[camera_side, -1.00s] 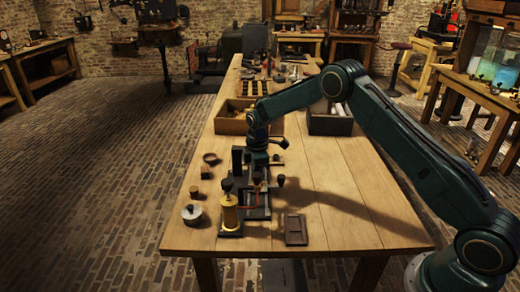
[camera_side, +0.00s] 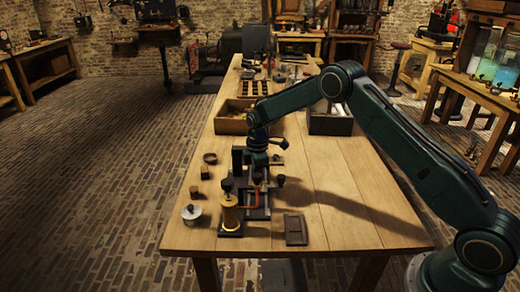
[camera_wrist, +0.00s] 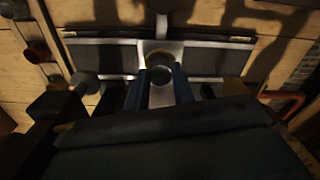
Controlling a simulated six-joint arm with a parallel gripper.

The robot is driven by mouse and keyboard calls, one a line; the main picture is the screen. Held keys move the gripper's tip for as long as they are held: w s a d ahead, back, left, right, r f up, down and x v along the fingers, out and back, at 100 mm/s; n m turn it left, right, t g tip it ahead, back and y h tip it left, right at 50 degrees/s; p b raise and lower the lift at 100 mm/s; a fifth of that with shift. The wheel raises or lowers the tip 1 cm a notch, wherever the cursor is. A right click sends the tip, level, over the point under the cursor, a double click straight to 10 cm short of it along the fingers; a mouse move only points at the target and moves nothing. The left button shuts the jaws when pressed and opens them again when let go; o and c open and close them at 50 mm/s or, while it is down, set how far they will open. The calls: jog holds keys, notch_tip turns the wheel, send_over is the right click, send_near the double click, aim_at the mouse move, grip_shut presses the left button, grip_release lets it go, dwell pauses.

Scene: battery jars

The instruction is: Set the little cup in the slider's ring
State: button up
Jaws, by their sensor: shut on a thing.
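My gripper (camera_wrist: 161,82) points down over the dark apparatus (camera_wrist: 105,58), with its two blue-grey fingers close together. It is shut on the little cup (camera_wrist: 160,66), a small round thing with a dull brassy rim between the fingertips. A pale cross-piece, seemingly the slider (camera_wrist: 172,47), lies under and around the cup across the dark bed. The slider's ring cannot be told apart from the cup, nor can I tell whether the cup is inside it.
A dark upright block (camera_side: 237,161) stands close left of my gripper. Small jars, a ring and a silver-lidded pot (camera_side: 191,212) line the left table edge. A dark flat tray (camera_side: 295,230) lies front right. Wooden boxes (camera_side: 233,122) stand behind. The table's right side is clear.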

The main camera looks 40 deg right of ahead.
jog(key=shift+f, duration=0.45)
jog(key=o, duration=0.7)
jog(key=shift+c, duration=0.2)
jog(key=shift+r, duration=0.1)
notch_tip(320, 180, up, 11)
dwell(1.3)
dwell(0.4)
